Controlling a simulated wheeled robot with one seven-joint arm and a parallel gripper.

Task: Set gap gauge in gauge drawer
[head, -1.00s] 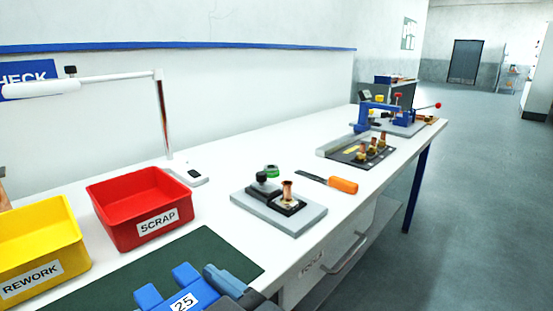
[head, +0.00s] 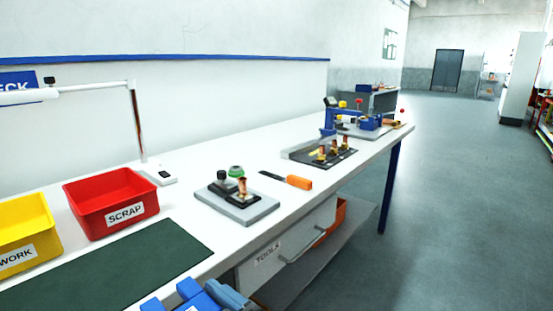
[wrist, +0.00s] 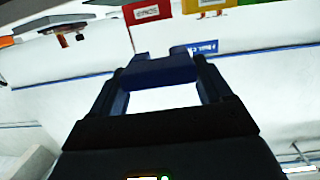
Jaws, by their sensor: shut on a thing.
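The gap gauge is a blue forked block. Its prongs (head: 190,288) show at the bottom edge of the head view, and its lower part is cut off. In the wrist view the blue gauge (wrist: 155,70) sits between the black fingers of my gripper (wrist: 158,88), which is shut on it. The gauge is in front of the bench, near its front edge. A drawer front labelled TOOLS (head: 290,240) is under the bench and looks closed. I see no drawer labelled for gauges.
The white bench carries a yellow bin (head: 25,240), a red SCRAP bin (head: 112,205), a green mat (head: 110,265), a grey fixture (head: 238,208), an orange-handled tool (head: 298,182) and a black tray (head: 318,155). An orange box (head: 332,222) sits below. Floor at right is clear.

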